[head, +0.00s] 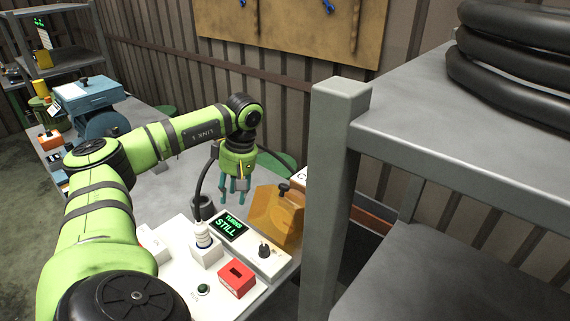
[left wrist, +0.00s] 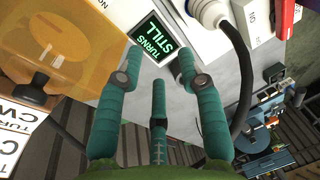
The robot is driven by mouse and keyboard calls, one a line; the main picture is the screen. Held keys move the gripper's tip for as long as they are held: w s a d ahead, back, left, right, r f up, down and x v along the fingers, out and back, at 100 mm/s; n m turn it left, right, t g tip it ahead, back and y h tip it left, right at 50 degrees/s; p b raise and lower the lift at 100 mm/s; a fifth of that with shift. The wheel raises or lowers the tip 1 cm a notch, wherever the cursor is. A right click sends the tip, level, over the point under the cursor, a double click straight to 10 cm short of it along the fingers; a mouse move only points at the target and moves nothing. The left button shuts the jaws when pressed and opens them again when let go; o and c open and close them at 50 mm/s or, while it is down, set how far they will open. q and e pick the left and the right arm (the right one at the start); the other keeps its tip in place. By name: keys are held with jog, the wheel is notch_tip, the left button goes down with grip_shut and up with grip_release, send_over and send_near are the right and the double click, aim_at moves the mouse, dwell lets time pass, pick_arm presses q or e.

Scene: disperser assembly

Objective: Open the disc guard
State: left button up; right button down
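The disc guard is an orange see-through cover (head: 272,220) at the back right of the white panel, with a dark knob (head: 284,188) on its top. My right gripper is in neither view.
A display reading TURNS STILL (head: 231,226), a black dial (head: 264,250), a red box (head: 236,279) and a white-capped fitting (head: 202,238) surround the guard's front. A grey rack (head: 335,180) with black hoses (head: 515,60) stands close on the right. A black cable runs behind my gripper.

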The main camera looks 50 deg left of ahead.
aim_at(285, 185)
pick_arm(q)
jog(key=w+d+r+m+t+y, duration=0.3)
jog(key=w+d+r+m, duration=0.3)
jog(key=w+d+m, duration=0.4)
jog(key=a+f, duration=0.1)
jog(key=w+a+f+n+p, duration=0.1)
jog(key=f, duration=0.1)
jog(key=a+f+n+p, duration=0.1)
jog(key=f, duration=0.1)
jog(key=shift+w+a+f, duration=0.1)
jog(key=shift+w+a, duration=0.25)
jog(key=shift+w+a+f, duration=0.1)
jog(key=shift+a+f, duration=0.1)
jog(key=shift+f, duration=0.4)
